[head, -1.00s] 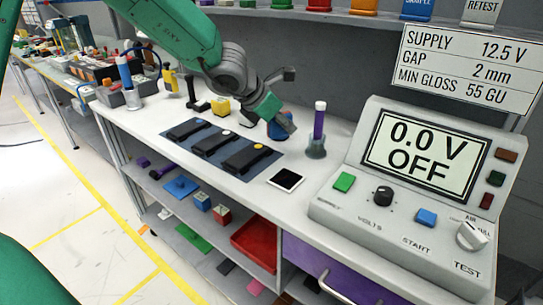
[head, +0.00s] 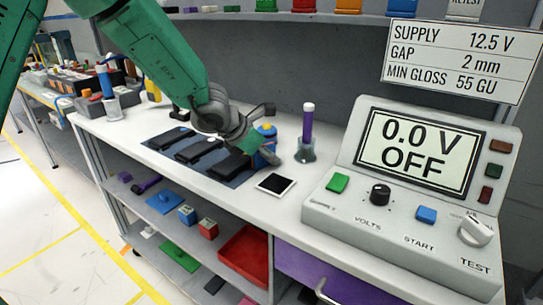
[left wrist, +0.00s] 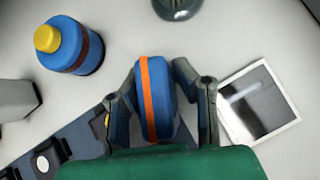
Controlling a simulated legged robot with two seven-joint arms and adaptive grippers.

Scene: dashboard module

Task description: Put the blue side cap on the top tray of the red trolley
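My left gripper (left wrist: 160,72) shows in the left wrist view with one finger on each side of a blue rounded pad (left wrist: 165,92) with an orange stripe. Both fingers appear to touch it. In the head view the wrist hangs low over the bench beside a blue bottle with a yellow cap (head: 267,130); the bottle also shows in the left wrist view (left wrist: 68,46). A flat blue piece with a small knob (head: 163,202) lies on the upper shelf below the bench; I cannot tell whether it is the side cap. No red trolley and no right gripper are in view.
Black modules on a dark mat (head: 200,152) lie left of the gripper. A white-framed tablet (head: 275,184) and a purple tube in a stand (head: 308,125) are close by. A test console (head: 415,190) fills the bench's right end. A red tray (head: 245,252) is below.

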